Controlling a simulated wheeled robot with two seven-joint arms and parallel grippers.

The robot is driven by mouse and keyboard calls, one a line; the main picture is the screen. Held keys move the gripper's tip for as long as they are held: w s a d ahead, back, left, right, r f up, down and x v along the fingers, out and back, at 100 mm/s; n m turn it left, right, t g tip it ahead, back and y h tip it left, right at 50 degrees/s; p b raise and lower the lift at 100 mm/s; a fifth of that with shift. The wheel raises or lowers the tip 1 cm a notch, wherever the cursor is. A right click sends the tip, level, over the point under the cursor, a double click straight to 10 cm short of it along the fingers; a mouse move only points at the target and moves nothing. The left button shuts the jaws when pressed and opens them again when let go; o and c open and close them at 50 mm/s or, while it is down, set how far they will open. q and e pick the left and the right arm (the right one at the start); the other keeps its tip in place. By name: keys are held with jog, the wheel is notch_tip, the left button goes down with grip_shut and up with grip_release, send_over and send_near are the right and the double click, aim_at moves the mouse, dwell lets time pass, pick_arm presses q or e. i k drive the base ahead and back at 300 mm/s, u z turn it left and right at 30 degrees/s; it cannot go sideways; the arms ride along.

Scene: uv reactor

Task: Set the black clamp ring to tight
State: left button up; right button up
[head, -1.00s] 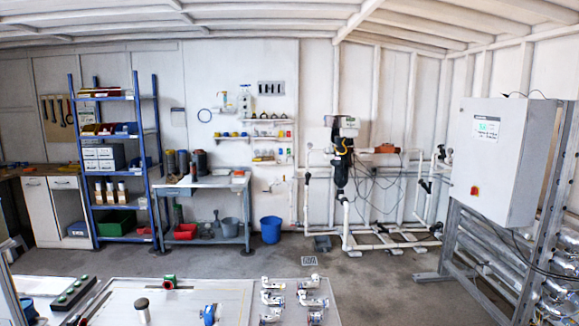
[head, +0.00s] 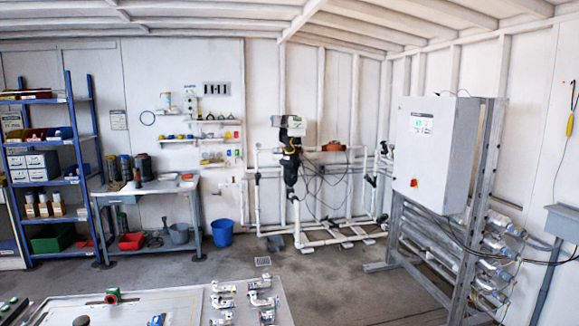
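I cannot make out a black clamp ring at this distance. Across the room stands a rack of several clear, metal-ended reactor tubes (head: 492,262) under a grey control cabinet (head: 432,150). Against the back wall is a black device (head: 290,165) on white piping, with a small yellow part on it. Neither of my grippers shows in the head view.
A light table (head: 180,298) with several metal clamp-like fittings (head: 262,290) is at the bottom front. Grey floor (head: 340,285) lies open between it and the rack. A workbench (head: 150,190), blue shelving (head: 70,160) and a blue bucket (head: 222,232) stand along the back wall.

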aim_at(283, 162)
jog(key=z, duration=1)
jog(key=i, duration=3.4)
jog(key=u, duration=1.5)
jog(key=i, duration=4.5)
jog(key=z, duration=0.7)
